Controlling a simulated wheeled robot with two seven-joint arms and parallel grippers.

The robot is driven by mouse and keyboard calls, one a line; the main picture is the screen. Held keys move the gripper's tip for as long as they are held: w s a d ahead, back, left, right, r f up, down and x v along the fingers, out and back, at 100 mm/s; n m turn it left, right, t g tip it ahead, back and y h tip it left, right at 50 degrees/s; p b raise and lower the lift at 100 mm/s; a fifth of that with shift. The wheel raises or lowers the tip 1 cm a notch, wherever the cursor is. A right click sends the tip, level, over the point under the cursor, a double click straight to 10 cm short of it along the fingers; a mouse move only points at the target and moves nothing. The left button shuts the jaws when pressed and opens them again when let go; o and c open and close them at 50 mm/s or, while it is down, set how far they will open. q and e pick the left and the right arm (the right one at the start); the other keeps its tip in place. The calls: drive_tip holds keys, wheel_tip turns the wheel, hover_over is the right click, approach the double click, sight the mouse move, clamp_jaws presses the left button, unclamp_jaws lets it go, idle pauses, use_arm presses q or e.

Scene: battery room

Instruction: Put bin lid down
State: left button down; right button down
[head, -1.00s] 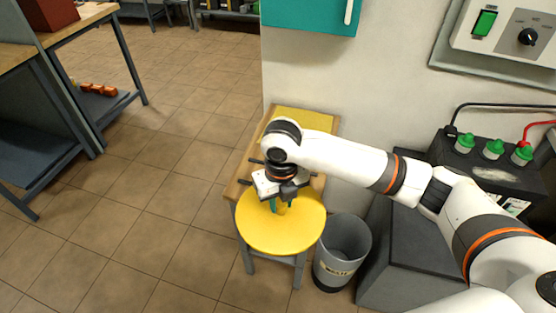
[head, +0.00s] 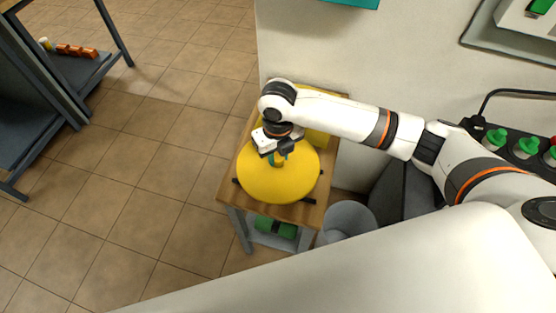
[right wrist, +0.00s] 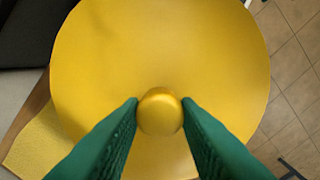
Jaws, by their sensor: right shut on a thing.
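The bin lid (head: 262,184) is a round yellow disc with a knob (right wrist: 160,112) in its middle. My right gripper (head: 279,160) is above it, its green fingers shut on the knob, as the right wrist view also shows. The lid is over the wooden top of a small table (head: 228,190); I cannot tell whether it rests there or hangs just above. The grey bin (head: 345,217) stands open on the floor right of the table, partly hidden by my own arm. My left gripper is not in view.
Short dark pieces (head: 310,201) stick out around the lid's edge. A yellow sheet (head: 318,138) lies at the table's back, by the wall. A green object (head: 275,228) is on the lower shelf. Black equipment with green caps (head: 526,147) is at right.

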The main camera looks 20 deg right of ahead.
sight(278, 164)
drive_tip(key=shift+w+f, duration=0.1)
drive_tip(key=shift+f, duration=2.15)
drive_tip(key=shift+f, duration=0.2)
drive_tip(key=c, duration=1.1)
unclamp_jaws()
wheel_tip(278, 164, up, 12)
drive_tip(key=shift+r, duration=0.25)
drive_tip(key=shift+f, duration=0.1)
